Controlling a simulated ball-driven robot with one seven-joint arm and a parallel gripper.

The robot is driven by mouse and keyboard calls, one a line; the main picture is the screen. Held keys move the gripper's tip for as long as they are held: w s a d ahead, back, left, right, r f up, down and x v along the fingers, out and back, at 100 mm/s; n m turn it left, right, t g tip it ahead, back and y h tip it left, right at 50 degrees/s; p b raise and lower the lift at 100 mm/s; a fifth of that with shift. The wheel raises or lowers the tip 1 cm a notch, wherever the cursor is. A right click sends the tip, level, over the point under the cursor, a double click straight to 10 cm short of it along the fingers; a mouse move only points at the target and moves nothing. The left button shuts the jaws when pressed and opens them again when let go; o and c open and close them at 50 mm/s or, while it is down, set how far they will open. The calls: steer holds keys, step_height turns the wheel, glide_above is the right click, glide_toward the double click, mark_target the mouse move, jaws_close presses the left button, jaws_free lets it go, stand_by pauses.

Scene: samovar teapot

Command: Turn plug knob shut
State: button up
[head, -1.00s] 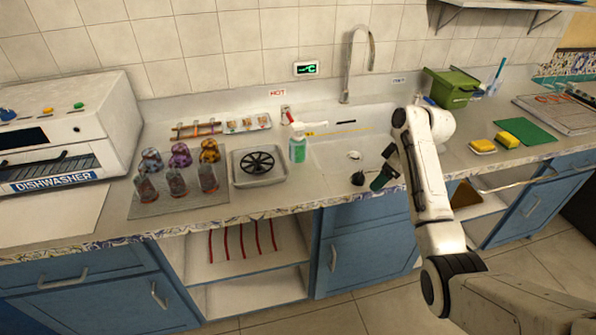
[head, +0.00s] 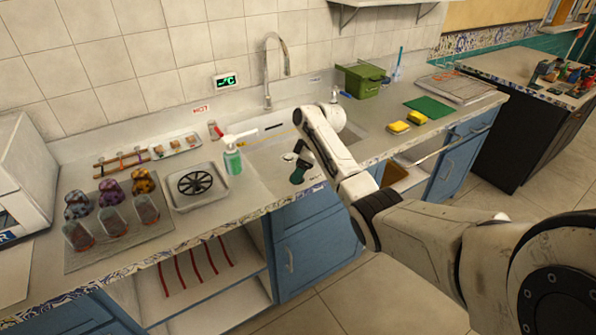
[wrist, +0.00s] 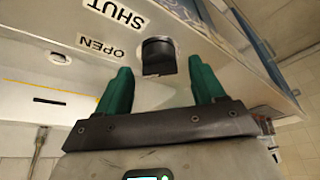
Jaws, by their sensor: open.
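A dark plug knob (wrist: 158,57) shows in the wrist view, set in a pale surface with a light round rim at its base. My gripper (wrist: 161,66) is open, with its two green fingertips apart on either side of the knob in the picture. I cannot tell how deep they reach or whether they touch it. A SHUT label (wrist: 115,12) and an OPEN label (wrist: 97,47) lie left of the knob.
A soap bottle (head: 233,162) and a tray with a black wheel-like rack (head: 192,194) stand left of the sink. A tall tap (head: 287,62) rises behind it. A green bin (head: 362,81) and yellow sponges (head: 399,127) are to the right. Blue cabinets (head: 318,245) stand below.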

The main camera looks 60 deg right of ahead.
steer(key=shift+w+f, duration=0.15)
steer(key=shift+f, duration=0.35)
steer(key=c, duration=1.1)
